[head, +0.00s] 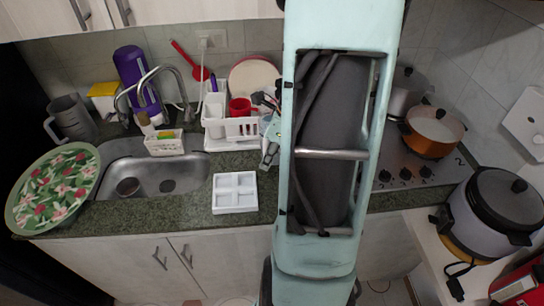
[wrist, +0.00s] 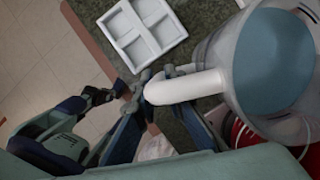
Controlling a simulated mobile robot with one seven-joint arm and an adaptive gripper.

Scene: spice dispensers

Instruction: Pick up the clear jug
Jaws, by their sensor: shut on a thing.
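The clear jug (wrist: 285,60) fills the right side of the wrist view, see-through with a whitish, curved handle (wrist: 190,88). My gripper (wrist: 146,98) is shut on that handle, with the fingertips at the handle's outer end. In the head view, part of my gripper (head: 268,145) shows at the left edge of my arm, near the dish rack. The jug cannot be made out there; my arm hides much of that area. Whether the jug's base touches the counter cannot be told.
A white compartment tray (head: 234,194) lies on the counter's front and also shows in the wrist view (wrist: 141,36). A dish rack (head: 232,131) with a red mug stands behind. The sink (head: 150,175) is left; an orange pot (head: 434,138) stands on the stove at right.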

